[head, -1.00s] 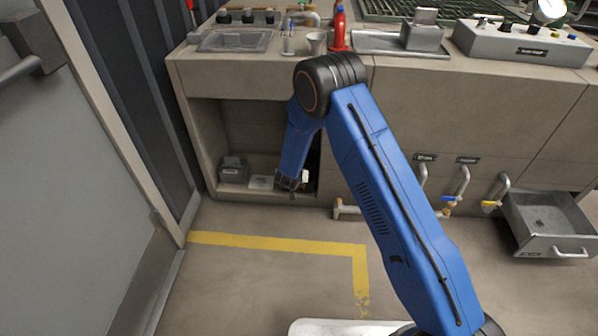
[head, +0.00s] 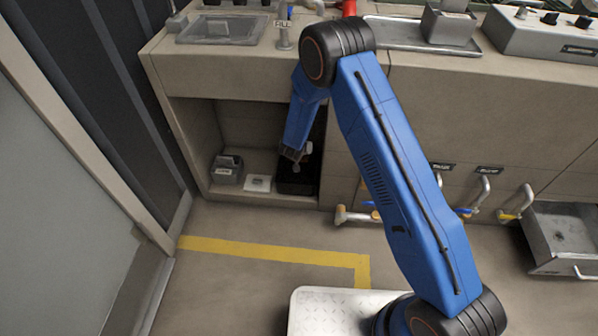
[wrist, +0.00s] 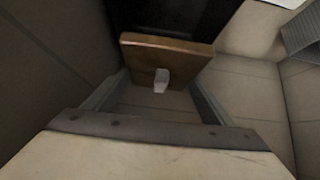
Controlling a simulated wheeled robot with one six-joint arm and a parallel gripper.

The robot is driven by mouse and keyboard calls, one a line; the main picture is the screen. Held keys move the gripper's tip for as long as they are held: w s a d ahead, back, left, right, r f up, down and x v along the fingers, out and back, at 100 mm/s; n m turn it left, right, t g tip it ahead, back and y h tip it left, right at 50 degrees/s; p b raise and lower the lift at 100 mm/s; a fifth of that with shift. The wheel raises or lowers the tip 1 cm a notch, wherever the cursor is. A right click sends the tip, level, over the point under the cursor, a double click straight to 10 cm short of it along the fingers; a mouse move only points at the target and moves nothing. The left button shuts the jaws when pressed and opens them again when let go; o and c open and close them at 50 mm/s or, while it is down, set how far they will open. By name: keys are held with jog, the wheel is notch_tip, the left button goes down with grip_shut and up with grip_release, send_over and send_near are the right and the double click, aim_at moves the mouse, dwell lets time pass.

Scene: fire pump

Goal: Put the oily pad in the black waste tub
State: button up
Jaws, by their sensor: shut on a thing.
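The black waste tub (head: 296,182) stands on the floor of the open cabinet bay, at its right end. My gripper (head: 295,155) is above the tub, pointing down. In the wrist view my gripper (wrist: 161,88) is shut on the oily pad (wrist: 167,54), a flat brown piece with a small pale tab (wrist: 161,80). The pad is held tilted at the fingertips, and the black tub (wrist: 178,14) shows dark behind it. In the head view the pad is too small to make out clearly.
A grey bin (head: 228,170) and a flat white item (head: 257,183) lie left of the tub. The bay has a left side wall (head: 195,140) and a counter (head: 225,83) above. An open drawer (head: 565,235) and pipes with valves stand to the right.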

aim_at(298, 174)
jog(key=shift+w, duration=0.4)
jog(key=shift+f, duration=8.5)
jog(key=shift+f, duration=0.1)
jog(key=o, duration=1.2)
jog(key=v, duration=1.2)
jog(key=shift+d, duration=0.1)
